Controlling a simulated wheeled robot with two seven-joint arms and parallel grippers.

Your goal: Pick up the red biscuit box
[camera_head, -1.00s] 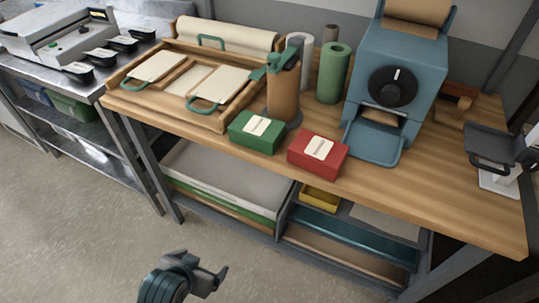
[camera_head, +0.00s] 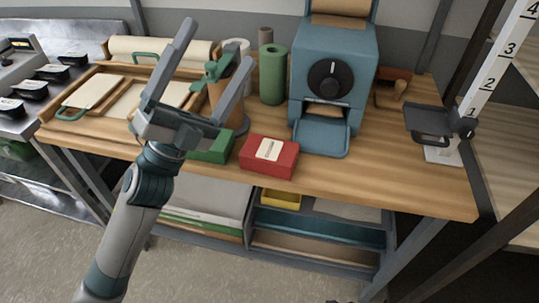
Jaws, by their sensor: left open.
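The red biscuit box (camera_head: 268,158), with a pale label on top, lies on the wooden table near its front edge. My left gripper (camera_head: 217,57) is raised in front of the table, up and to the left of the red box in the picture. Its two fingers are spread wide with nothing between them that I can see held. The gripper and wrist partly hide a green box (camera_head: 216,148) just left of the red one. My right gripper is not clearly in view; only a small dark bit shows at the bottom edge.
A blue machine (camera_head: 333,75) with a black dial stands behind and right of the red box. A green roll (camera_head: 272,75) stands behind. A black scale-like stand (camera_head: 430,122) is at the right. The wooden table (camera_head: 390,175) is clear right of the red box.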

